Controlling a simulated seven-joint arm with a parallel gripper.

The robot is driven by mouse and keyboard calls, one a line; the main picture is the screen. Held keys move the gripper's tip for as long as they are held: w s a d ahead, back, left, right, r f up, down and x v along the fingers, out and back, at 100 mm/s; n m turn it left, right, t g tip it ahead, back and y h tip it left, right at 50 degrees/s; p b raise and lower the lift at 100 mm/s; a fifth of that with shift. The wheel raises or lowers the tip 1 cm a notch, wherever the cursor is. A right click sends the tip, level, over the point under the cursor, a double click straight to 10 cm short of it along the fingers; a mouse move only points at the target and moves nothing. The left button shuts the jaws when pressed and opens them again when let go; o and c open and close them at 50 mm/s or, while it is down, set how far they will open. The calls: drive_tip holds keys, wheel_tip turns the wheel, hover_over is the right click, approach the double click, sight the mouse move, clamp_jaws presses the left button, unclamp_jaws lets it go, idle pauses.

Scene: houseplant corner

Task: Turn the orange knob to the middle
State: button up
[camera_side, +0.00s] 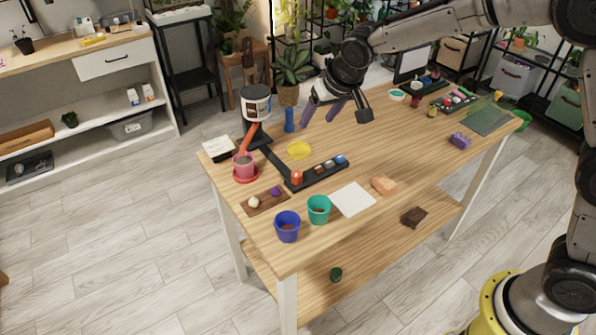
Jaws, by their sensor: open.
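The orange knob (297,177) stands at the left end of a dark strip-shaped panel (327,174) on the wooden table. Its turn position is too small to tell. Several other small pieces, among them a blue one (341,159), sit along the same panel to its right. My gripper (321,121) is open and empty, with its fingers pointing down. In the picture it is above and a little right of the panel, apart from the knob.
A yellow disc (299,150) lies behind the panel and a blue cylinder (289,120) stands beyond it. A pink pot (243,166) on a red saucer is left. Blue (287,226) and teal (319,209) pots and a white sheet (353,199) are in front.

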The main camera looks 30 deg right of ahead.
drive_tip(key=g, duration=0.1)
approach(297, 174)
drive_tip(key=shift+n, duration=0.3)
drive_tip(key=x, duration=0.8)
drive_tip(key=shift+w+d+f, duration=0.1)
drive_tip(key=shift+w+f, duration=0.1)
drive_tip(key=shift+f, duration=0.15)
clamp_jaws()
